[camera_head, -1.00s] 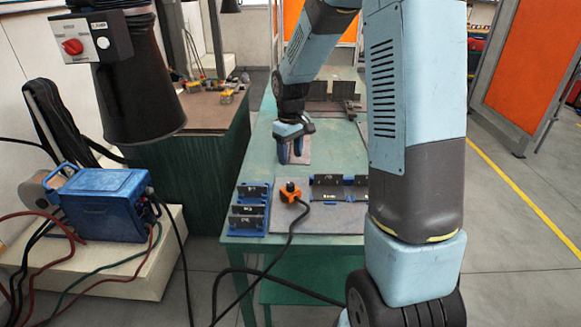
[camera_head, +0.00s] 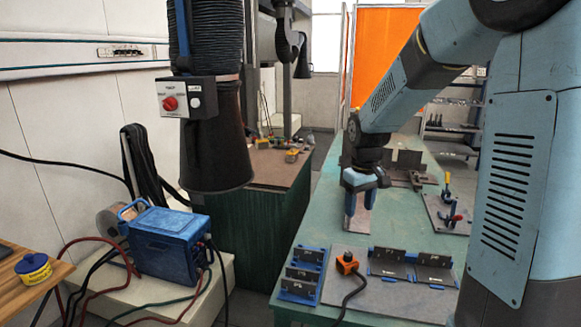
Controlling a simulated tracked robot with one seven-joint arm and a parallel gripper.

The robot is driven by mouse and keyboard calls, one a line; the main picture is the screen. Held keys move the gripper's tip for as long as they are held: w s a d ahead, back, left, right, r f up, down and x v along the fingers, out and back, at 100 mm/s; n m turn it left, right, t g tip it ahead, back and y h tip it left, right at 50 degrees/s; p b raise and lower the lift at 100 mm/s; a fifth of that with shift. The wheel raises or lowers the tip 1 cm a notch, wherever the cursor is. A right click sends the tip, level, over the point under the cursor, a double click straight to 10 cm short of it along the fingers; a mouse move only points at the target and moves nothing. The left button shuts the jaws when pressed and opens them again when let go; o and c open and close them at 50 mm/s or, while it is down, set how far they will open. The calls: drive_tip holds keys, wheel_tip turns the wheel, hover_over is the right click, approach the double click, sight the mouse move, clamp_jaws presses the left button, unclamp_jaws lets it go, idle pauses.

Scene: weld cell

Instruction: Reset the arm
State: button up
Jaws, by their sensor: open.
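My gripper (camera_head: 359,208) points down over the green welding table, at the end of my light blue arm. Its fingers are open, and nothing can be seen held between them. A flat grey plate (camera_head: 357,222) lies below and behind the fingers. I cannot tell whether the fingertips touch it. My arm reaches in from the right of the view and bends down at the wrist.
A black extraction hood (camera_head: 215,150) hangs left of the table. A blue welder (camera_head: 165,237) sits on a pale plinth. Toggle clamps (camera_head: 450,215) stand right of my gripper.

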drive_tip(key=s+r+m+t, duration=0.1)
drive_tip(key=s+r, duration=0.3)
drive_tip(key=s, duration=0.4)
drive_tip(key=s+d+r+m+t, duration=0.1)
drive_tip(key=s+r, duration=0.3)
drive_tip(key=s, duration=0.4)
drive_tip(key=s+r+m+t, duration=0.2)
drive_tip(key=s+r, duration=0.2)
drive_tip(key=s, duration=0.4)
drive_tip(key=shift+s+d+r+m+t, duration=0.25)
drive_tip(key=shift+r+m+t, duration=0.1)
drive_tip(key=shift+m+t, duration=0.05)
